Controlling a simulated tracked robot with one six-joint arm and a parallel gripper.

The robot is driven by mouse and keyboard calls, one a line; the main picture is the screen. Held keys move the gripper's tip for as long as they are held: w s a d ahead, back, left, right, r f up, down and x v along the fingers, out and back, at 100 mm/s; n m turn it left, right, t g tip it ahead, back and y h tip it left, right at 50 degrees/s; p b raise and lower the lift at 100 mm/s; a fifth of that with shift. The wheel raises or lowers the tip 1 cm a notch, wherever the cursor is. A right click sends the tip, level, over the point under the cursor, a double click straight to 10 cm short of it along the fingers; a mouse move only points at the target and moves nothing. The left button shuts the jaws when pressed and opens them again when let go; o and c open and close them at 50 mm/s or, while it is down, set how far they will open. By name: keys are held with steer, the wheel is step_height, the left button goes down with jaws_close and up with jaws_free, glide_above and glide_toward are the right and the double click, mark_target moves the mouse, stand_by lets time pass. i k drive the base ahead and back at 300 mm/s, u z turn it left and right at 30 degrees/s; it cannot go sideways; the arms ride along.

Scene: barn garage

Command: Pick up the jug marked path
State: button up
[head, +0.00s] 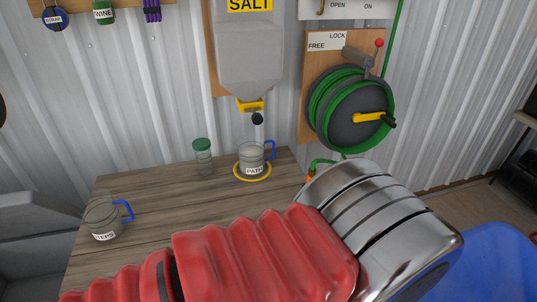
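The jug marked PATH (252,160) is a clear grey jug with a blue handle and a white label. It stands upright on a yellow ring (240,176) at the back of the wooden table, below the salt dispenser's spout. A similar jug marked STEPS (102,222), also with a blue handle, stands at the table's left front. My arm, red bellows and silver metal, crosses the lower middle of the head view. My gripper is not in the picture.
A grey SALT dispenser (249,60) hangs above the PATH jug. A green-lidded jar (203,157) stands left of that jug. A green hose reel (350,108) is on the wall at right. The wooden table (150,200) is bare between the jugs.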

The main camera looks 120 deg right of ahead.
mark_target(257, 154)
steer(key=k, duration=0.95)
steer(key=z, duration=0.75)
